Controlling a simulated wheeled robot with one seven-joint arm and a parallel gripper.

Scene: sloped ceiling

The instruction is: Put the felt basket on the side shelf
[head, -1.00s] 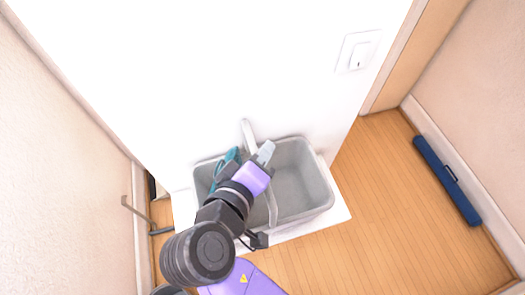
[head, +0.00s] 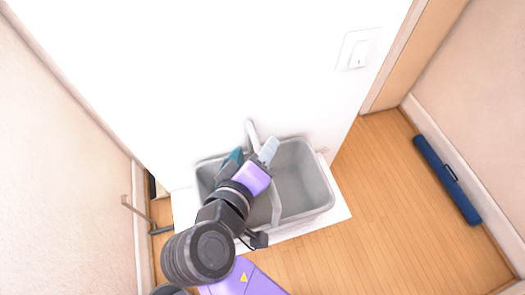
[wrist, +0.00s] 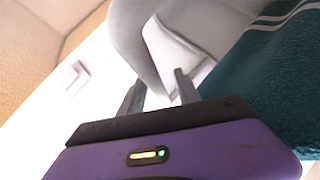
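The grey felt basket (head: 312,202) stands on a white surface against the white wall in the head view. Its pale handle (head: 276,208) arches over it and passes behind my gripper. My gripper (head: 268,150) is over the basket's left half, at the handle. In the wrist view my gripper's two fingers (wrist: 160,82) stand a little apart, with a pale grey part of the basket or its handle running down between them. I cannot tell whether they press on it. Dark teal cloth (head: 231,163) is at the basket's left side, partly hidden by my gripper; it fills the wrist view's right (wrist: 268,75). No side shelf can be made out.
A light switch (head: 358,50) is on the white wall. A blue rolled object (head: 446,179) lies on the wooden floor along the right wall. A metal hook-like bar (head: 137,212) juts from the left wall. The floor right of the basket is clear.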

